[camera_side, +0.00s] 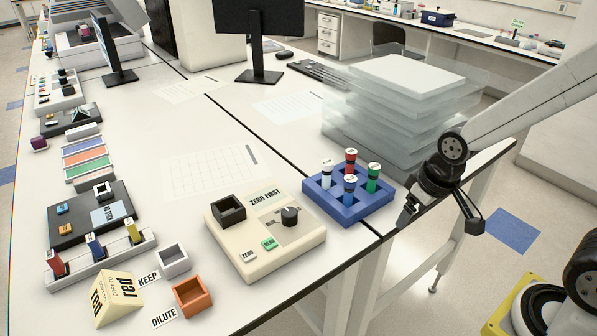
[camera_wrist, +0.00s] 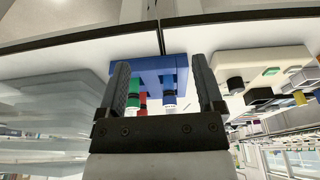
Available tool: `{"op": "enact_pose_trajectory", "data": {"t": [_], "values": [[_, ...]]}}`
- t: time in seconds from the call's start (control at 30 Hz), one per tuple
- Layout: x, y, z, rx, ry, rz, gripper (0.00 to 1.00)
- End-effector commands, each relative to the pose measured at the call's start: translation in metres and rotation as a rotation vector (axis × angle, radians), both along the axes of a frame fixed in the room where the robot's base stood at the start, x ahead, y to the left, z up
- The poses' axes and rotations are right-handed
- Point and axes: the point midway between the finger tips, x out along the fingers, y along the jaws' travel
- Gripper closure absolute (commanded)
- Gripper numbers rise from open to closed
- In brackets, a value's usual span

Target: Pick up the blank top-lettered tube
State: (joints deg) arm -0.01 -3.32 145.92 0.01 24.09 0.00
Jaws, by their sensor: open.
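The blue rack (camera_side: 348,213) holds a white tube (camera_side: 327,173), a red tube (camera_side: 350,162), a blue tube (camera_side: 349,189) and a green tube (camera_side: 373,178), all upright. Their caps have pale tops with lettering too small to read, so I cannot tell which says blank. My gripper (camera_side: 408,212) is to the right of the rack, apart from it, near the table's edge. In the wrist view my gripper (camera_wrist: 160,63) is open and empty, with the rack (camera_wrist: 150,68), green tube (camera_wrist: 134,92) and blue tube (camera_wrist: 169,88) showing between and beyond its fingers.
A cream device (camera_side: 265,237) labelled ZERO FIRST, with a dark well and a knob, stands left of the rack. Stacked clear trays (camera_side: 405,100) stand close behind the rack. Orange (camera_side: 192,296) and grey (camera_side: 174,262) holders sit at the front left.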

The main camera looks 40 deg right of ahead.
Motion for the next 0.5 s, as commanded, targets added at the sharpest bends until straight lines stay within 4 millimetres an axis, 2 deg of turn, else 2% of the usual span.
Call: {"op": "enact_pose_trajectory", "data": {"t": [0.07,0.5], "values": [[0.0,0.0,0.012,0.0,-0.006,0.0,0.14],[0.0,0.0,0.057,0.0,-0.003,0.0,0.14]]}}
